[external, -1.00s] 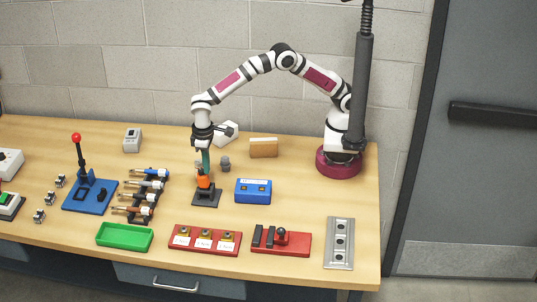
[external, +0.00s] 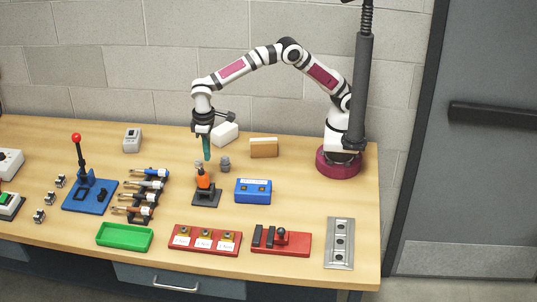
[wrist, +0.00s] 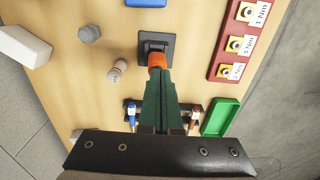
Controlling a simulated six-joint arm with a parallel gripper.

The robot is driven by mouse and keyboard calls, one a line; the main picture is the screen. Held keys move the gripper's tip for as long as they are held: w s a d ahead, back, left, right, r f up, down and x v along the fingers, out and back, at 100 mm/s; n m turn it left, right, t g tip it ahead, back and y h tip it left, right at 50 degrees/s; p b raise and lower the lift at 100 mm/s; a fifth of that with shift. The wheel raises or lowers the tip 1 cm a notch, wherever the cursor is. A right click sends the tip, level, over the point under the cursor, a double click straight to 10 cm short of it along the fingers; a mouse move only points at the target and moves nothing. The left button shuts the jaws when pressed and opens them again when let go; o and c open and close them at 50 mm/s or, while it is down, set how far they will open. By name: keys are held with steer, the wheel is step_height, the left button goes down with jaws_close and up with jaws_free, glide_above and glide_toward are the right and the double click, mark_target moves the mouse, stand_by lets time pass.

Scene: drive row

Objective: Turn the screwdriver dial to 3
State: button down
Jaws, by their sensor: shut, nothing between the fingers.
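The orange screwdriver (external: 203,181) stands upright in a black stand (external: 206,198) in the middle of the bench. In the wrist view its orange body (wrist: 157,60) shows just past my fingertips, partly hidden by them. My gripper (external: 207,157) has green fingers pointing down, shut and empty, just above the screwdriver's top. It looks apart from the screwdriver in the external view. The closed fingers (wrist: 160,75) also show in the wrist view. I cannot read any dial mark or number.
A pale cylinder (wrist: 117,70) and a grey knob (external: 225,164) stand close behind. A blue box (external: 253,191) is to the right, a rack of screwdrivers (external: 142,193) to the left. A red block with labelled parts (external: 205,240) and green tray (external: 125,237) lie in front.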

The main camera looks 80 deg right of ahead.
mark_target(204, 175)
steer(key=shift+r, duration=0.15)
steer(key=shift+t+h, duration=0.3)
steer(key=shift+t, duration=0.6)
steer(key=f, duration=0.3)
steer(key=d+f, duration=0.1)
steer(key=f, duration=0.1)
steer(key=shift+f, duration=0.4)
steer(key=shift+w+a, duration=0.2)
steer(key=shift+w, duration=0.35)
steer(key=shift+a+f, duration=0.1)
steer(key=shift+a, duration=0.4)
stand_by(0.4)
